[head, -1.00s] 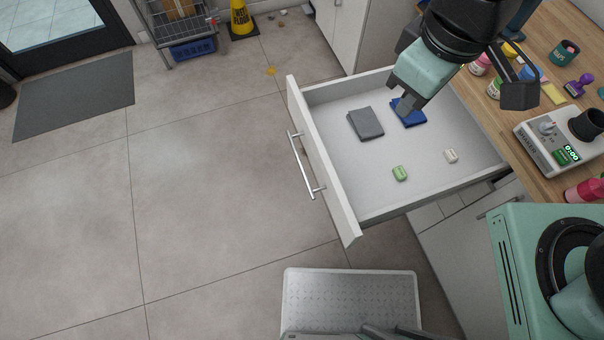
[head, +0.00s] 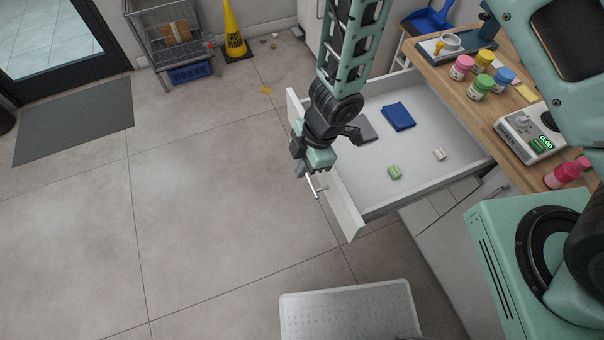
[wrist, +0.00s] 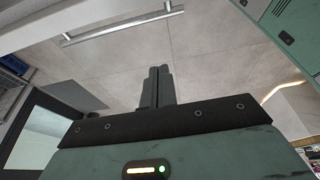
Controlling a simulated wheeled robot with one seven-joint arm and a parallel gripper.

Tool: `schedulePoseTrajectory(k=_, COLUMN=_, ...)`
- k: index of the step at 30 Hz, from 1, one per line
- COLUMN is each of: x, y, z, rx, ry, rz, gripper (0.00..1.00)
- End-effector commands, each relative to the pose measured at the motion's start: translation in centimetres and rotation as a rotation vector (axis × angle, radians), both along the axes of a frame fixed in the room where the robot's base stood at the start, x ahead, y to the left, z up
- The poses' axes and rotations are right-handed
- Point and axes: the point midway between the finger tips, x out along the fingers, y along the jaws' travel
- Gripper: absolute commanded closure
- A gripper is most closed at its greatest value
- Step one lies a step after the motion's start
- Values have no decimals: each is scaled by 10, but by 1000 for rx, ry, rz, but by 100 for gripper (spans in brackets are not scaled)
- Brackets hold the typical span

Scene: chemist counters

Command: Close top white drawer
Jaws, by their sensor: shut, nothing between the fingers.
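The top white drawer (head: 347,205) is pulled far out from under the wooden counter. A blue cloth (head: 398,116), a grey cloth (head: 367,130), a green block (head: 394,172) and a whitish block (head: 439,154) lie inside. My gripper (head: 302,170) is in front of the drawer's front panel, by its bar handle (head: 318,190), and hides part of both. In the wrist view my gripper (wrist: 157,72) has its fingers together and empty. The handle (wrist: 118,28) shows at the upper left there, apart from the fingertips. I cannot tell whether the gripper touches the panel.
The counter (head: 455,88) holds several jars, a scale (head: 530,133) and a pink bottle (head: 566,173). A metal step or platform (head: 350,308) is on the floor below the drawer. A yellow cone (head: 234,32) and a wire cart (head: 168,35) stand at the back.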

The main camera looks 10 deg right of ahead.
Motion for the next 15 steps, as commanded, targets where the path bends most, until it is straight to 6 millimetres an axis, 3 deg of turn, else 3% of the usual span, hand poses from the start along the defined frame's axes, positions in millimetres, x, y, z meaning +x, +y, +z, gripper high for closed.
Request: schedulePoseTrajectory(k=15, x=-9, y=26, z=-87, rx=-4, ry=0, rz=1, gripper=100)
